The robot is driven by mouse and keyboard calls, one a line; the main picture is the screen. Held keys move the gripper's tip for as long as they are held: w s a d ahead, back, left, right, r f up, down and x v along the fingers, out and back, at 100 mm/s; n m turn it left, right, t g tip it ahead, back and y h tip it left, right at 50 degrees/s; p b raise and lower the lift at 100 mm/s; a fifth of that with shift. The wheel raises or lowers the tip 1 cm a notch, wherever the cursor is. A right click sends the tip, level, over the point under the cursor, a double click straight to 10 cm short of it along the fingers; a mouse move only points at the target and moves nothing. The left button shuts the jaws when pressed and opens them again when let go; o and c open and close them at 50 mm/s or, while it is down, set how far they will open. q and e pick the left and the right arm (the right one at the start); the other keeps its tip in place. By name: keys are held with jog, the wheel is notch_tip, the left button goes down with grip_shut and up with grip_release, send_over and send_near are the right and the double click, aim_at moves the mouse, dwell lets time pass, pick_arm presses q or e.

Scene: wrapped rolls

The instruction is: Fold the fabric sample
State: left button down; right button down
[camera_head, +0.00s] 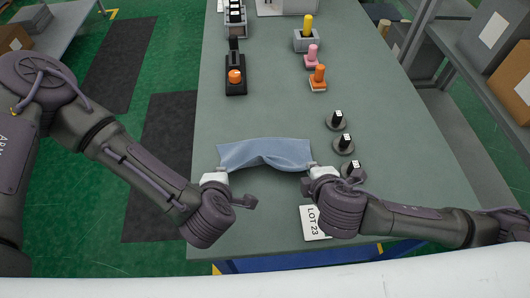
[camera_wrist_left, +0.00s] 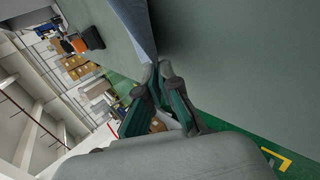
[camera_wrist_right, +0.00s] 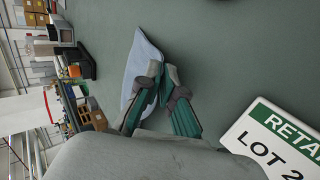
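The fabric sample (camera_head: 265,151) is a blue-grey cloth over the green-grey table. Its near edge bows between my two grippers, and its near corners look raised. My left gripper (camera_head: 222,179) is at the near left corner, and its fingertips pinch the cloth in the left wrist view (camera_wrist_left: 159,68). My right gripper (camera_head: 312,171) is at the near right corner, and its fingertips close on the cloth in the right wrist view (camera_wrist_right: 164,72). The cloth also shows in the left wrist view (camera_wrist_left: 138,25) and the right wrist view (camera_wrist_right: 141,62).
A LOT 23 card (camera_head: 312,222) lies by my right gripper. Several dark round-based pieces (camera_head: 343,144) stand right of the cloth. A black holder with an orange knob (camera_head: 236,78) and orange (camera_head: 318,79) and pink (camera_head: 311,55) handled tools stand farther back. The table between is clear.

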pick_arm(q)
jog(key=shift+s+d+f, duration=0.2)
jog(key=shift+s+f, duration=0.2)
jog(key=shift+f, duration=0.05)
pick_arm(e)
jog(key=shift+s+f, duration=0.25)
jog(key=shift+f, duration=0.2)
pick_arm(q)
jog(key=shift+s+a+f+t+b, duration=0.2)
jog(key=shift+s+t+b, duration=0.15)
jog(key=shift+t, duration=0.15)
pick_arm(e)
jog(key=shift+s+f+t, duration=0.2)
jog(key=shift+s+t, duration=0.15)
jog(key=shift+t, duration=0.15)
pick_arm(q)
jog(key=c, duration=1)
grip_release()
jog(key=shift+c, duration=0.2)
pick_arm(e)
jog(key=c, duration=1)
grip_release()
jog(key=shift+c, duration=0.2)
pick_arm(q)
jog(key=shift+r, duration=0.1)
pick_arm(e)
jog(key=shift+r, duration=0.1)
